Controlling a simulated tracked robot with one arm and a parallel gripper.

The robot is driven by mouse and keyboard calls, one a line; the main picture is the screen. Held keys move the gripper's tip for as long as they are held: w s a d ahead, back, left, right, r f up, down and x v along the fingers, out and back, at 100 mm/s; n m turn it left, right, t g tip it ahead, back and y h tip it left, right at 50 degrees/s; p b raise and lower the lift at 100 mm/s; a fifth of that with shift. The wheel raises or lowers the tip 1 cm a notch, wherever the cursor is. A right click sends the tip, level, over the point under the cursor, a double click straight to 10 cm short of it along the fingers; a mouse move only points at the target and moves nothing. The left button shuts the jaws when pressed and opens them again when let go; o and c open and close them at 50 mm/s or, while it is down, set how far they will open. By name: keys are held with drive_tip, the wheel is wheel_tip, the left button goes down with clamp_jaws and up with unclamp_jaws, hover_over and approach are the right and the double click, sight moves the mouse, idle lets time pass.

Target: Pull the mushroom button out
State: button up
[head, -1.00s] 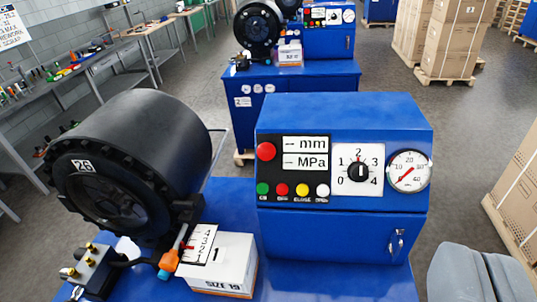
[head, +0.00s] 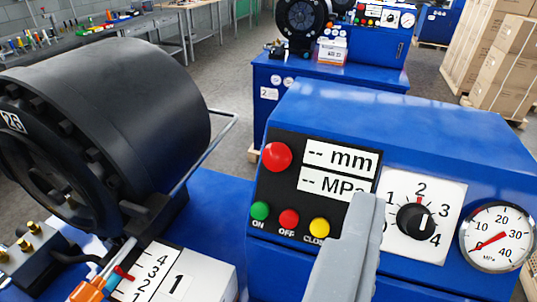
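The red mushroom button (head: 277,157) sits at the upper left of the black control panel (head: 283,190) on the blue crimping machine (head: 400,120). It is round and unobstructed; I cannot tell from here whether it is pressed in. My gripper (head: 367,200) is a grey shape rising from the bottom edge, in front of the panel's right part. Its tip is right of and below the button, apart from it in the picture. It hides the panel's lower right and part of the MPa display. Its fingers overlap in this view, so their opening does not show.
Green (head: 260,211), smaller red (head: 289,219) and yellow (head: 319,227) buttons line the panel's bottom. A dial (head: 414,221) and gauge (head: 497,238) are on the right. The black crimper head (head: 120,120) stands left, with a white box (head: 200,284) below. Another machine (head: 330,80) stands behind.

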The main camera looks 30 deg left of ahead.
drive_tip(key=w+a+f+n+y+p, duration=0.2)
drive_tip(key=w+a+f, duration=0.4)
drive_tip(key=f, duration=0.4)
drive_tip(key=n+y+p, duration=0.1)
drive_tip(key=y+p, duration=0.1)
approach(275, 162)
drive_tip(key=p+x, duration=0.2)
drive_tip(key=x, duration=0.6)
drive_tip(key=shift+r+p, duration=0.1)
drive_tip(key=shift+p, duration=0.2)
drive_tip(key=shift+w+a, duration=0.1)
drive_tip(key=shift+w, duration=0.3)
